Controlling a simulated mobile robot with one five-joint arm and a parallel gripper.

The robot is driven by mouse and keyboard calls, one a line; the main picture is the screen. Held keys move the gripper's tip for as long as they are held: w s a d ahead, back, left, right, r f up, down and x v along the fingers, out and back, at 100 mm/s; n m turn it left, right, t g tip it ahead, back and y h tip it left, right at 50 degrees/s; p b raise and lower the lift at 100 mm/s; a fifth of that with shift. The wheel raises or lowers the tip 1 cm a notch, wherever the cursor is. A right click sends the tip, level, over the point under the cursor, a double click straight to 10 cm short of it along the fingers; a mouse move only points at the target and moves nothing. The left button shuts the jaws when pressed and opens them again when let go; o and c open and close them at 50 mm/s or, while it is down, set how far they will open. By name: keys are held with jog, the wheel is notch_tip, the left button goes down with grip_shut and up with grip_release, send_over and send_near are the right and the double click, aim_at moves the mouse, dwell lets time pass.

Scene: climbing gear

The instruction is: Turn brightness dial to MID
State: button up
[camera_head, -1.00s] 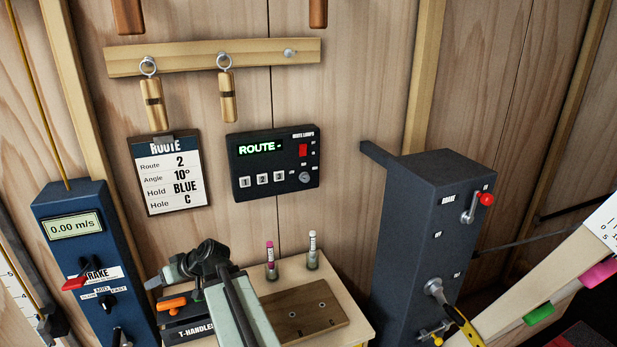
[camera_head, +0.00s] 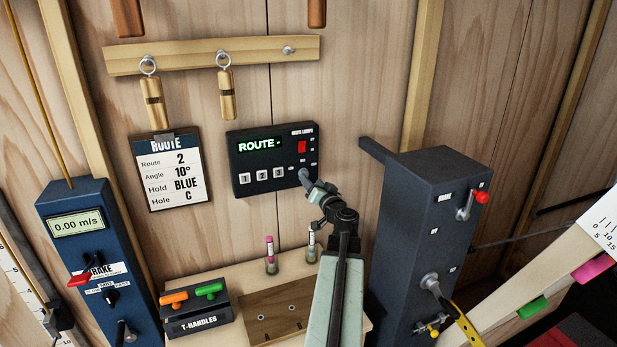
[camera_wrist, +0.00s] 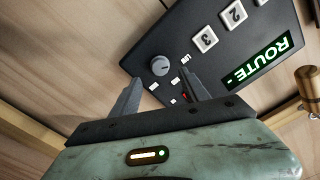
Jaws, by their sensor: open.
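The dark lamp panel (camera_head: 262,160) hangs on the wooden wall, its green display reading "ROUTE-". Its grey round dial (camera_wrist: 160,66) shows in the wrist view, upside down, with small white labels beside it that are too small to read. My gripper (camera_wrist: 156,84) is open, with one finger on each side and the dial just beyond the fingertips, roughly between them. I cannot tell whether they touch it. In the head view my gripper (camera_head: 308,182) is at the panel's lower right corner and hides most of the dial.
The panel has a red switch (camera_head: 302,147) above the dial and white numbered buttons (camera_head: 262,176) to its left. Two capped vials (camera_head: 270,255) stand on the bench below. A dark blue-grey box with levers (camera_head: 425,240) stands close to the right of my arm.

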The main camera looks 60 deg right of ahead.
aim_at(306, 174)
jog(key=x, duration=0.5)
